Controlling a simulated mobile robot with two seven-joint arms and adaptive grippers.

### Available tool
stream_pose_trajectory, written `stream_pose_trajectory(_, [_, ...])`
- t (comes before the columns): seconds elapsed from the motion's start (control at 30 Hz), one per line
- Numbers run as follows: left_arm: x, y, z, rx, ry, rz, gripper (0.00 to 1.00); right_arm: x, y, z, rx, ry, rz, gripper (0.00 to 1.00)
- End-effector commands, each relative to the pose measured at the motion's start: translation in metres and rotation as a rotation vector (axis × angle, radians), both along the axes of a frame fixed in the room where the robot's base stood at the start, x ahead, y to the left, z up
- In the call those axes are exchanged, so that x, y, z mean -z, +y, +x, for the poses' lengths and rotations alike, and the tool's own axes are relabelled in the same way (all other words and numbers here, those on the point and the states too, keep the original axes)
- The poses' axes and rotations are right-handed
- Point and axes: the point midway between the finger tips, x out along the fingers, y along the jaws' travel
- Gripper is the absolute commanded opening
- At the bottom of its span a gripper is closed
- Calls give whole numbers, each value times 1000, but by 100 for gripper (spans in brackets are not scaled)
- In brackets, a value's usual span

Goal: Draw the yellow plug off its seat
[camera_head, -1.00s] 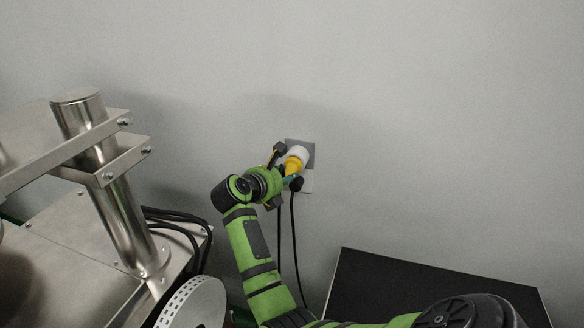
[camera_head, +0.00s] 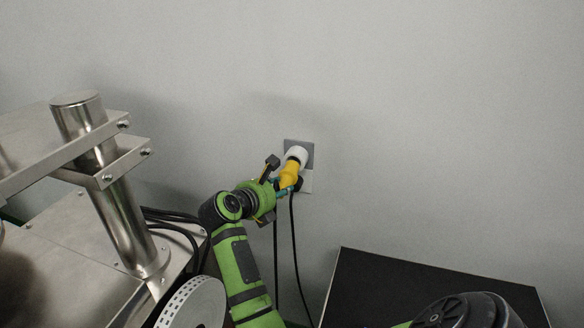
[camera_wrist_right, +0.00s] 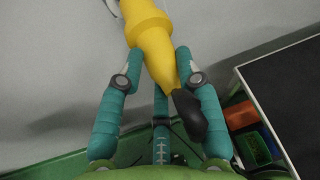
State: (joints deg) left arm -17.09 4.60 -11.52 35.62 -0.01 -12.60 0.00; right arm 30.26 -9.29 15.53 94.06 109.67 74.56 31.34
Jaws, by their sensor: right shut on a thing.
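The yellow plug (camera_head: 290,174) points at the white round seat (camera_head: 298,154) on the grey wall plate (camera_head: 306,147). Its wide end overlaps the seat in the head view; I cannot tell whether there is a gap. My right gripper (camera_head: 284,184) is shut on the plug's narrow rear part. In the right wrist view its teal fingers (camera_wrist_right: 158,68) close around the yellow plug (camera_wrist_right: 152,40), whose wide front end is cut off at the top edge. A black cable boot (camera_wrist_right: 190,116) hangs from its rear. My left gripper is not in view.
Black cables (camera_head: 295,245) hang down the wall below the plate. A steel machine (camera_head: 120,205) with a post stands at left, with a perforated white reel (camera_head: 193,305) by it. A black-topped surface (camera_head: 400,283) lies at lower right. The wall above is clear.

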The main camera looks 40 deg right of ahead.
Motion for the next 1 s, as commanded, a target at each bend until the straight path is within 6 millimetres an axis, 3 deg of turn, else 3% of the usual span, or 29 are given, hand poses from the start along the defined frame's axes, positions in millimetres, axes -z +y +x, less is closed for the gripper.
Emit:
stream_pose_trajectory(0.5, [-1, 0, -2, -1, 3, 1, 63, -2, 22, -11, -3, -5, -4, 0])
stream_pose_trajectory(1.0, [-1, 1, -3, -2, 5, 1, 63, -3, 24, -11, -2, -6, -5, 0])
